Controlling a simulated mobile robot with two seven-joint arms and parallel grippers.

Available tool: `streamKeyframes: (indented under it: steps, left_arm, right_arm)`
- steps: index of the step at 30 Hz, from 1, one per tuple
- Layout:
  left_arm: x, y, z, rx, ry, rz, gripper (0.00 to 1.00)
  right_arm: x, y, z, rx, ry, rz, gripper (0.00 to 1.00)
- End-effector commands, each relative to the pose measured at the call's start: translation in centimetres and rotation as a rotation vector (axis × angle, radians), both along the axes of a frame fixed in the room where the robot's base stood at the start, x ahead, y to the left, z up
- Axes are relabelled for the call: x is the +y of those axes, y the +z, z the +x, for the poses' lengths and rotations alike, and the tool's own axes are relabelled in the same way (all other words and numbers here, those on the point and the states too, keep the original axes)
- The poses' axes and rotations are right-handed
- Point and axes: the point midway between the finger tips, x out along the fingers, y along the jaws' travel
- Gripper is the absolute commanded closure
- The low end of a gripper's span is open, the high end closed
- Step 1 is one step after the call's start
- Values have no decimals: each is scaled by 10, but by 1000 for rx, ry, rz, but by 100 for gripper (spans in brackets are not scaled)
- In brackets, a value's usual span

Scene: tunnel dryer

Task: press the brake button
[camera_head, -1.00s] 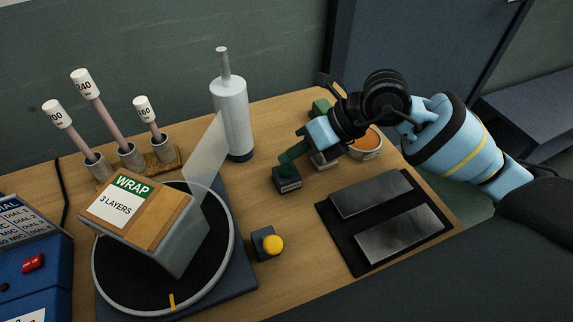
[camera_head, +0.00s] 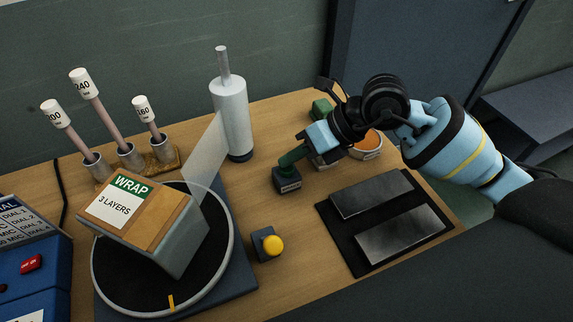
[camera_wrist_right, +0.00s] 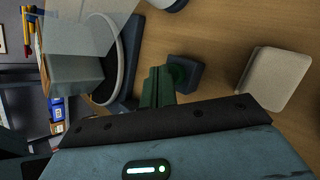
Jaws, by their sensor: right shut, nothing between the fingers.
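A dark button box with a small light label (camera_head: 287,181) stands on the table, right of the turntable; its writing is too small to read. A round green button (camera_wrist_right: 179,74) shows on its face in the right wrist view. My right gripper (camera_head: 287,163) is shut and empty, its green fingertips at the top of this box; they also show in the right wrist view (camera_wrist_right: 157,87), beside the button. I cannot tell whether they touch it. A second dark box with a yellow button (camera_head: 273,245) stands nearer the turntable. No readable label marks either as the brake. My left gripper is out of view.
A turntable (camera_head: 108,292) carries a tilted box marked WRAP. A grey film roll (camera_head: 232,115) stands behind. A black mat (camera_head: 346,244) with two dark plates lies at right. An orange-filled bowl (camera_head: 368,152) is behind my gripper. A blue dial panel (camera_head: 42,285) is at left.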

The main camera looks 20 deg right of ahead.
Motion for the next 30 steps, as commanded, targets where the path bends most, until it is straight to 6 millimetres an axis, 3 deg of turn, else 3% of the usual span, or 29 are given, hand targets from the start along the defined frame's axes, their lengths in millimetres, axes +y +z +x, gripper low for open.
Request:
streamKeyframes:
  steps: [30]
  left_arm:
    - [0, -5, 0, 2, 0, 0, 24]
  right_arm:
    - [0, -12, 0, 2, 0, -1, 100]
